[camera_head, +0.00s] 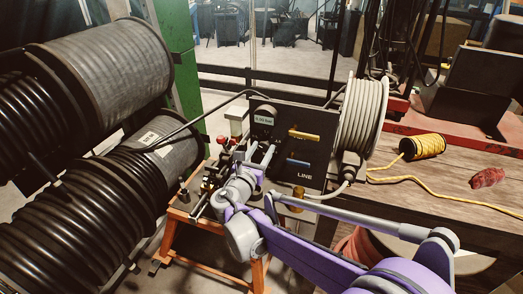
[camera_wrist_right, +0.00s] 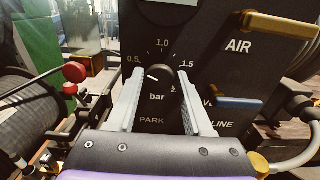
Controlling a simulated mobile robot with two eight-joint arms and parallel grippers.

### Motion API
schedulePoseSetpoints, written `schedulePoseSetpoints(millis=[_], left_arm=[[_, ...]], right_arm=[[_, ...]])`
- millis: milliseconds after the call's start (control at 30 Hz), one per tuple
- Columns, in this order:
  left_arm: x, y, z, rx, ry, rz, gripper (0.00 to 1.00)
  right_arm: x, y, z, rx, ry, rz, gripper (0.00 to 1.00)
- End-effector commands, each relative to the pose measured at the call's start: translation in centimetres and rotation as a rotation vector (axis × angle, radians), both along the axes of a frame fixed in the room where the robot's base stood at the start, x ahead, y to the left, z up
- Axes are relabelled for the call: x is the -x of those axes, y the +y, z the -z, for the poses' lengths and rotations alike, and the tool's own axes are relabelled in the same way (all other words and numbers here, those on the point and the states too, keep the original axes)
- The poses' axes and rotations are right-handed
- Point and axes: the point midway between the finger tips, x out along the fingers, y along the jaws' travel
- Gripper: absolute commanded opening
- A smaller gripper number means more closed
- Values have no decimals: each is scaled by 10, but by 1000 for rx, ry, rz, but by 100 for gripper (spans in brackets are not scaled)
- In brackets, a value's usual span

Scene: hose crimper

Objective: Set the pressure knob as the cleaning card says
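The pressure knob (camera_wrist_right: 161,82) is a black dial on the dark panel, with 0.5, 1.0, 1.5 and PARK marked around it. Its white mark points up and left, roughly toward the 0.5 side. My right gripper (camera_wrist_right: 160,76) has one pale finger on each side of the knob, apparently with small gaps, so it looks open around it. In the head view my right gripper (camera_head: 257,156) is at the panel's left part and hides the knob. A gauge (camera_head: 263,118) sits at the panel's top. No cleaning card can be made out. My left gripper is not in view.
A yellow AIR handle (camera_wrist_right: 283,27) and a blue LINE handle (camera_wrist_right: 238,103) stick out right of the knob. Red-knobbed fittings (camera_wrist_right: 75,72) stand at left. A hose reel (camera_head: 362,115) and the wooden bench (camera_head: 455,175) lie right; large black hose drums (camera_head: 95,215) fill the left.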

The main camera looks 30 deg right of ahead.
Motion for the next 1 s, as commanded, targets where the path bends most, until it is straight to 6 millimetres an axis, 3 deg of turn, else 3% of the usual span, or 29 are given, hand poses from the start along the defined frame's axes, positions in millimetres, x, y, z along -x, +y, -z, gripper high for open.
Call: schedulePoseSetpoints(millis=[33,267,667,1000], left_arm=[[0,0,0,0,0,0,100],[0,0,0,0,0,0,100],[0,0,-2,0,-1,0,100],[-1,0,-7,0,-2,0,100]], right_arm=[[0,0,0,0,0,0,40],[0,0,0,0,0,0,0],[0,0,0,-41,-48,0,0],[1,-1,0,-206,-241,0,0]])
